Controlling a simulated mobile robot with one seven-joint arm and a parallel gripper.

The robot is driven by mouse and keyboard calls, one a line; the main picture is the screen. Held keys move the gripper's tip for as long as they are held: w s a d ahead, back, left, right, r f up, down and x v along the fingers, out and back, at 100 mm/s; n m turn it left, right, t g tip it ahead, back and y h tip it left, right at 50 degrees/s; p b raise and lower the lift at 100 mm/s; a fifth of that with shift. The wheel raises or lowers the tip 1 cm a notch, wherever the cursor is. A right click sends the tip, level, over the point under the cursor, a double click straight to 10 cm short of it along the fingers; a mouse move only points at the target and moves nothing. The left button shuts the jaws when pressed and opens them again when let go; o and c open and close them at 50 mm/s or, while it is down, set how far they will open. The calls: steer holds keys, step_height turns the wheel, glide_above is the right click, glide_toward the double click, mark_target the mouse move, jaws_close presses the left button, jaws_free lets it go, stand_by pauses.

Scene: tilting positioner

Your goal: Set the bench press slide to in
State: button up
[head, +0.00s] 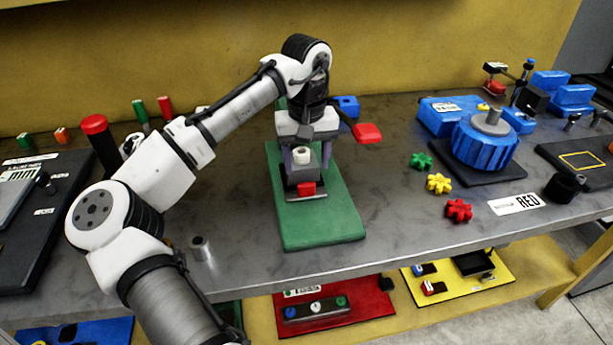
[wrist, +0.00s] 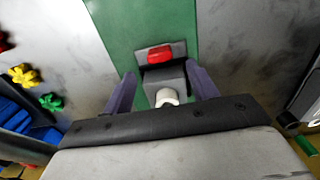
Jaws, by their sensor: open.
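The bench press stands on a green base plate (head: 325,225), which also shows in the wrist view (wrist: 147,25). Its slide (head: 303,178) is a dark grey block with a red front handle (head: 306,189) and a white round part (head: 301,156) on top. My gripper (head: 300,158) is open, pointing down over the slide, with one finger to each side. I cannot tell whether the fingers touch it. The press's upper part is largely hidden behind my arm.
A red lever end (head: 367,133) sticks out right of my wrist. Green, yellow and red gears (head: 439,183) lie to the right, near a blue drum (head: 487,145). A small metal cylinder (head: 202,248) stands at the front left.

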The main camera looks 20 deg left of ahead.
step_height(320, 180, up, 8)
steer(key=shift+r, duration=0.15)
stand_by(0.3)
